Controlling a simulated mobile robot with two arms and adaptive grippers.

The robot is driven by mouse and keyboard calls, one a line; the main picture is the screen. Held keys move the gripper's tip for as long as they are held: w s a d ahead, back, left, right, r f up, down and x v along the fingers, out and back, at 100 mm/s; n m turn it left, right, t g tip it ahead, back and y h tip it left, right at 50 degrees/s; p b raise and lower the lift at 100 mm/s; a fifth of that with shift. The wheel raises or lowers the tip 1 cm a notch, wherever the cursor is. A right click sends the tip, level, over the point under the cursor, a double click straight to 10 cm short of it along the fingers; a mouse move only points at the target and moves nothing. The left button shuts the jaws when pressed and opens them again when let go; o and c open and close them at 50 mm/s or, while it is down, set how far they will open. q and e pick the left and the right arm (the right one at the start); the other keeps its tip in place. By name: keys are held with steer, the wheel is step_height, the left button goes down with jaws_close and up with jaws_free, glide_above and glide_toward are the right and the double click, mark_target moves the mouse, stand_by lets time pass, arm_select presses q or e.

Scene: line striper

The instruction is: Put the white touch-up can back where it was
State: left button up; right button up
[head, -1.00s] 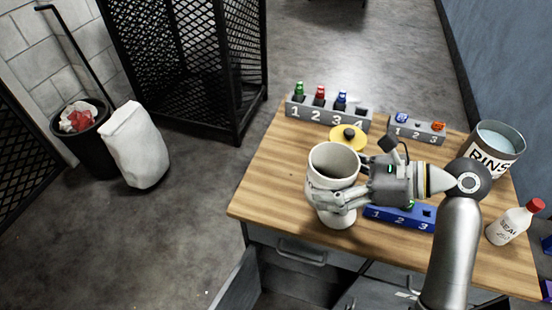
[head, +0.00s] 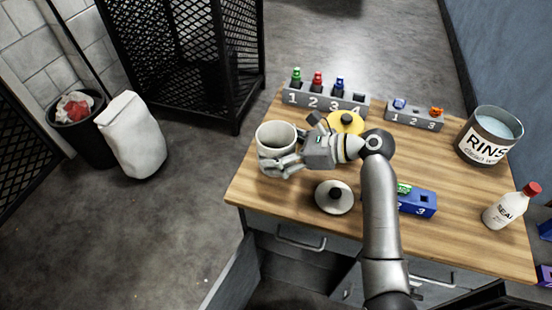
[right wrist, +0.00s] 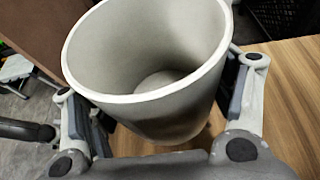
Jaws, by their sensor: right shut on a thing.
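The white touch-up can (head: 275,135) is an open-topped, pale can at the left side of the wooden table (head: 260,195). My right gripper (head: 281,164) is shut around its body, fingers on opposite sides. In the right wrist view the can (right wrist: 150,50) sits between the fingers and looks empty. Its base is hidden in the head view, and I cannot tell whether it touches the table. A white lid with a black knob (head: 334,197) lies on the table in front of the can. My left gripper is not in view.
A yellow lid (head: 346,122) lies behind my right wrist. Grey numbered racks (head: 325,103) (head: 414,118) stand at the back, a blue rack (head: 418,203) at front right. A rinse bucket (head: 487,137) and a sealer bottle (head: 511,207) stand at right.

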step_height(320, 180, down, 4)
steer(key=shift+w+a+r, duration=0.15)
steer(key=shift+r, duration=0.05)
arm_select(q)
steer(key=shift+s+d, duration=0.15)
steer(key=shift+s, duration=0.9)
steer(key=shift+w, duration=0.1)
arm_select(e)
steer(key=shift+f, duration=0.1)
steer(key=o, duration=1.3)
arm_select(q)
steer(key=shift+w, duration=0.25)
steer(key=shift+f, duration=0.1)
arm_select(e)
steer(key=v, duration=1.2)
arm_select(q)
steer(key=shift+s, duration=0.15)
